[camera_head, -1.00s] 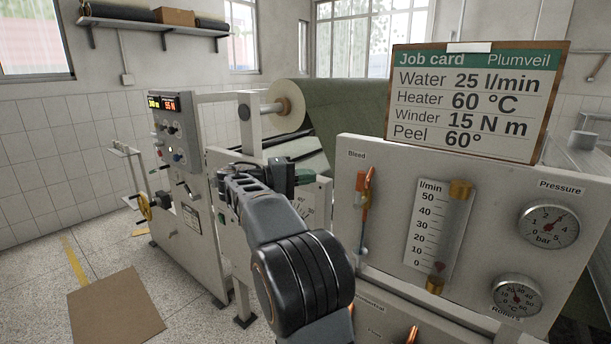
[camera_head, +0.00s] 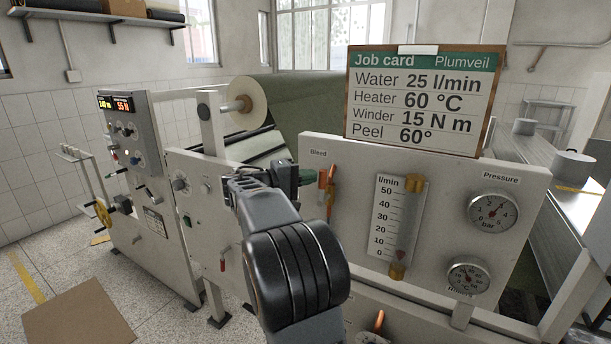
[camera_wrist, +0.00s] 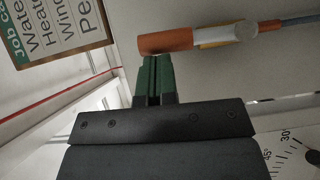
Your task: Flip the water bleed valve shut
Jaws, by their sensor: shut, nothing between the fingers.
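The bleed valve's orange lever (camera_head: 323,179) is on the pale panel, under the "Bleed" label, at the left of the flow gauge. In the wrist view the orange lever (camera_wrist: 165,42) lies across the picture just beyond my fingertips, with a pale round end and a pipe to its right. My gripper (camera_head: 308,177) is shut and empty, its green fingertips right beside the lever's left side. In the wrist view the fingertips (camera_wrist: 153,62) are together at the lever's edge; I cannot tell whether they touch it. My arm hides part of the panel's left side.
The flow gauge (camera_head: 397,225) has its red float low, near zero. Two dials, including the pressure dial (camera_head: 492,212), are at the right. The job card (camera_head: 420,98) stands on the panel's top. A control cabinet (camera_head: 140,165) and a paper roll (camera_head: 247,103) are at the left.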

